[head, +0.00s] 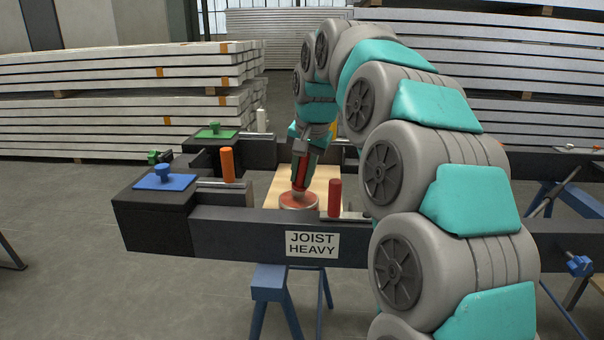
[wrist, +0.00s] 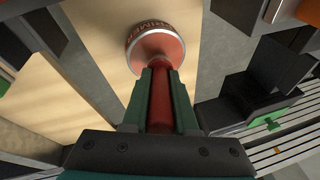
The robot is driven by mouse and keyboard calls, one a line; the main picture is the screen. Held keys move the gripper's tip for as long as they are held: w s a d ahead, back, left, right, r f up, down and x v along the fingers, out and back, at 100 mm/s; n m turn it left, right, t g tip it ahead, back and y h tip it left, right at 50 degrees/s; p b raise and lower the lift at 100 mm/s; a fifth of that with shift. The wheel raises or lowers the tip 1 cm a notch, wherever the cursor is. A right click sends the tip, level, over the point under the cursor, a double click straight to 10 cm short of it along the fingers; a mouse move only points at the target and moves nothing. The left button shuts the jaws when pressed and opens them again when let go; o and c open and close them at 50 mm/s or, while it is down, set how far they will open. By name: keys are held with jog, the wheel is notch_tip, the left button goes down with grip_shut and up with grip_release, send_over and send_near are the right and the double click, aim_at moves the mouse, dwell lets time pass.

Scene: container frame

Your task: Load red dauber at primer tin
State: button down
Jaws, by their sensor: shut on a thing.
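The red dauber (head: 301,176) is upright, slightly tilted, in my gripper (head: 304,152). In the wrist view my gripper (wrist: 161,76) is shut on the handle of the red dauber (wrist: 160,105). The primer tin (head: 299,203) is a low red tin with a pale rim, on the pale wooden board inside the dark frame. In the wrist view the primer tin (wrist: 146,29) shows its lettering beyond the dauber's lower end. The dauber's lower end is at the tin's top; whether it touches or dips in cannot be told.
A red cylinder (head: 335,197) stands right of the tin, and an orange cylinder (head: 227,165) stands to the left. The dark frame (head: 230,232) carries a "JOIST HEAVY" label (head: 312,244). Blue (head: 163,181) and green (head: 213,133) knobbed plates lie on its left blocks.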

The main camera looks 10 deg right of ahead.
jog(key=shift+f, duration=0.6)
dwell(1.1)
jog(key=shift+r, duration=0.15)
jog(key=shift+r+p, duration=1.15)
jog(key=shift+r, duration=1.25)
jog(key=shift+w+r, duration=0.1)
jog(key=shift+r, duration=0.95)
